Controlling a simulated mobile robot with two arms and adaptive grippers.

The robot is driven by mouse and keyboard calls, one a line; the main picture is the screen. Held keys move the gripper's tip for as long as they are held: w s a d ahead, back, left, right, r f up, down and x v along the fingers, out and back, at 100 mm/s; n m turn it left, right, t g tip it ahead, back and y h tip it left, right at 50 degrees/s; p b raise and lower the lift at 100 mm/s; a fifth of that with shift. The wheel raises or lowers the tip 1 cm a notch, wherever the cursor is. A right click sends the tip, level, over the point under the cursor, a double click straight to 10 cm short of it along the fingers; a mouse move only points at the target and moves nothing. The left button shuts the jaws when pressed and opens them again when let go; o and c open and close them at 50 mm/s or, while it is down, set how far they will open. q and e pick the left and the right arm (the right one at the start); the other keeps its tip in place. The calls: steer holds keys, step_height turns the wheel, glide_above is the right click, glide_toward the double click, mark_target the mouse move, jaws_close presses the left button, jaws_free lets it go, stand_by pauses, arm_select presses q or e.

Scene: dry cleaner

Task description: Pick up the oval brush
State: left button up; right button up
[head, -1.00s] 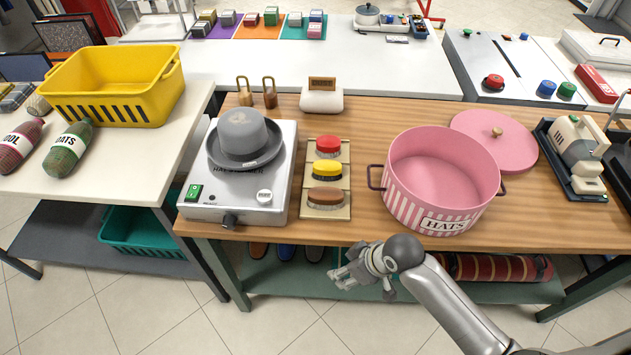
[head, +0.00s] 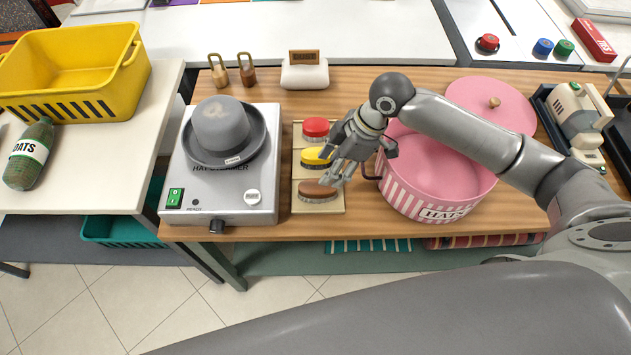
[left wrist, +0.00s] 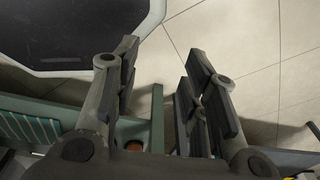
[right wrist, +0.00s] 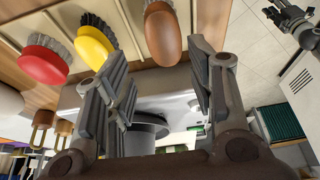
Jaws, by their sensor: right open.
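Three brushes lie in a column on a light wooden rack (head: 299,208): red (head: 315,127), yellow (head: 313,158) and brown (head: 317,194). The brown one looks the most elongated oval. My right gripper (head: 332,170) is open over the right side of the rack, hiding part of the yellow and brown brushes. In the right wrist view, the brown brush (right wrist: 163,35) shows beyond the gap between the open fingers (right wrist: 155,68), with nothing held. Contact cannot be told. My left gripper (left wrist: 162,62) is open and empty, pointed toward the floor; it is outside the head view.
A hat steamer (head: 262,215) bearing a grey hat (head: 221,125) stands left of the rack.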

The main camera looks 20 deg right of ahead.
mark_target(318, 185)
steer(key=x, duration=0.3)
steer(key=shift+s+a+f, duration=0.2)
steer(key=p+x, duration=0.1)
steer(key=x, duration=0.1)
steer(key=p+x, duration=0.1)
steer(key=x, duration=0.1)
steer(key=shift+s+a+f, duration=0.1)
steer(key=shift+s+f, duration=0.05)
steer(key=shift+f, duration=0.25)
steer(key=shift+a+f, duration=0.15)
steer(key=shift+f, duration=0.3)
steer(key=c, duration=0.8)
arm_select(q)
steer(key=shift+s+a+r, duration=0.1)
steer(key=shift+s+r, duration=0.1)
steer(key=shift+r, duration=0.3)
steer(key=shift+s+r, duration=0.15)
steer(key=shift+r, duration=0.3)
steer(key=shift+f, duration=0.1)
arm_select(e)
steer(key=shift+r, duration=0.2)
